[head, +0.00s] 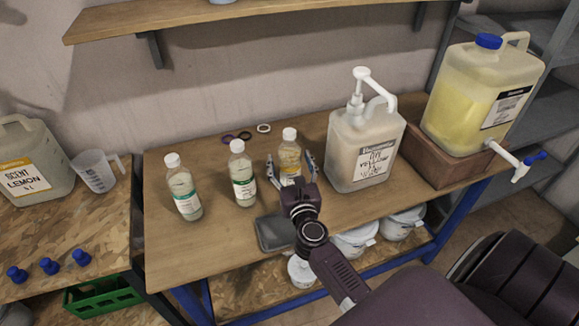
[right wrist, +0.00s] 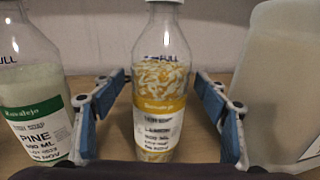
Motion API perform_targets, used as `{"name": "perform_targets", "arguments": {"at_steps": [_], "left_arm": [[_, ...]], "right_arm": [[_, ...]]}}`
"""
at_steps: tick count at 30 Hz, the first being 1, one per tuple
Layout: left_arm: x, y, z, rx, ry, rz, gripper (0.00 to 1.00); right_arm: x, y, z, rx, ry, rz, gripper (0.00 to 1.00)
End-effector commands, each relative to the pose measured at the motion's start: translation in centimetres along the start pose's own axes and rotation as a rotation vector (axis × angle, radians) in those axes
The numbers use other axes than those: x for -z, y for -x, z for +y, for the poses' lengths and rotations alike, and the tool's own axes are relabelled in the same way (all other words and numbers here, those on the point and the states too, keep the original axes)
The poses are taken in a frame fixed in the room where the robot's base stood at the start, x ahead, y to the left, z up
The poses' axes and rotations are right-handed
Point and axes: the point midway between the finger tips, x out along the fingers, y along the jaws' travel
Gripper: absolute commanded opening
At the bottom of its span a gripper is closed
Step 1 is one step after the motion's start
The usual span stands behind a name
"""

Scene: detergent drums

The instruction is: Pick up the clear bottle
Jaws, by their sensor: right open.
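A clear bottle (head: 290,157) with a white cap and a yellow-banded label stands upright on the wooden table. It also shows in the right wrist view (right wrist: 161,90), with yellow and whitish contents. My right gripper (head: 291,168) is open, with one finger on each side of this bottle. In the right wrist view, gaps show between the fingers (right wrist: 160,92) and the bottle. Two similar clear bottles stand to its left, one with a green label (head: 242,175) reading PINE and one farther left (head: 184,190). My left gripper is not in view.
A white pump jug (head: 350,150) stands close on the right. A big yellow-filled container (head: 470,110) sits on a wooden block. A dark flat tray (head: 272,233) lies near the front edge. Rings (head: 264,128) lie behind; a shelf (head: 250,22) hangs above.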

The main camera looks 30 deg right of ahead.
Motion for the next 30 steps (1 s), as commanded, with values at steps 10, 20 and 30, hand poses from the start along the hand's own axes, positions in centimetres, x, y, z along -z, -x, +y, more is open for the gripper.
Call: {"name": "perform_targets", "arguments": {"at_steps": [10,20,30], "left_arm": [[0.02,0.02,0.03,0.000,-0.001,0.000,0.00],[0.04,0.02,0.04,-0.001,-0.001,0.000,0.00],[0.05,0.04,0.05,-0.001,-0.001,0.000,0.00]], "right_arm": [[0.06,-0.31,0.02,-0.001,0.000,0.001,0.59],[0.06,-0.30,0.02,-0.001,0.001,0.001,0.22],[-0.17,-0.34,0.03,-0.001,0.000,-0.003,0.04]]}}
